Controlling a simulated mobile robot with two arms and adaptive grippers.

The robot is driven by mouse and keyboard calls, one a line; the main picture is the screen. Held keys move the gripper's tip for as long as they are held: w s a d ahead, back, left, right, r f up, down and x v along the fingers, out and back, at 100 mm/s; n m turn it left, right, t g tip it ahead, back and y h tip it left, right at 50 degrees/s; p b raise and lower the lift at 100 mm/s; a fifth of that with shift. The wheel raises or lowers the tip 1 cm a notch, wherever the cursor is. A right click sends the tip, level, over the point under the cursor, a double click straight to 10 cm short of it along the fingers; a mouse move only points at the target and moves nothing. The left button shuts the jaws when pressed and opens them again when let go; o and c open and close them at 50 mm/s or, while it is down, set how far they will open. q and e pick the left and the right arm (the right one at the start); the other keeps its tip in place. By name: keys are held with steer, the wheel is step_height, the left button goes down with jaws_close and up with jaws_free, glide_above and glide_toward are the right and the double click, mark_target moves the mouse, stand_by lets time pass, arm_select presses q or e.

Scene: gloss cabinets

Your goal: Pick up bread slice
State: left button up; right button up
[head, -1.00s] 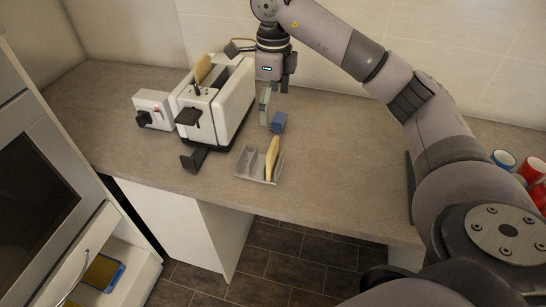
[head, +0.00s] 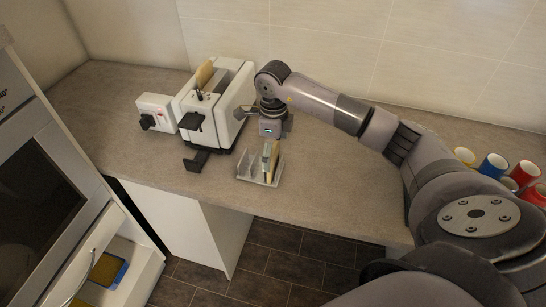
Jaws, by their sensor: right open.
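A tan bread slice (head: 274,166) stands upright in a grey slotted rack (head: 246,178) near the front of the counter. My right gripper (head: 270,148) is open, pointing down at the rack, with its fingers right at the top of this slice. The wrist hides part of the fingers, and I cannot tell whether they touch the bread. Another bread slice (head: 204,74) sticks up out of the white toaster (head: 226,112) to the left. My left gripper is not in view.
A small white box with a dark knob (head: 155,113) stands left of the toaster. Several coloured cups (head: 492,166) stand at the far right. The counter (head: 330,190) right of the rack is clear. A drawer at lower left is open with a sponge-like item (head: 105,270).

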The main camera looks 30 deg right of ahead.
steer(key=shift+f+p, duration=0.45)
steer(key=shift+f, duration=1.25)
steer(key=c, duration=0.9)
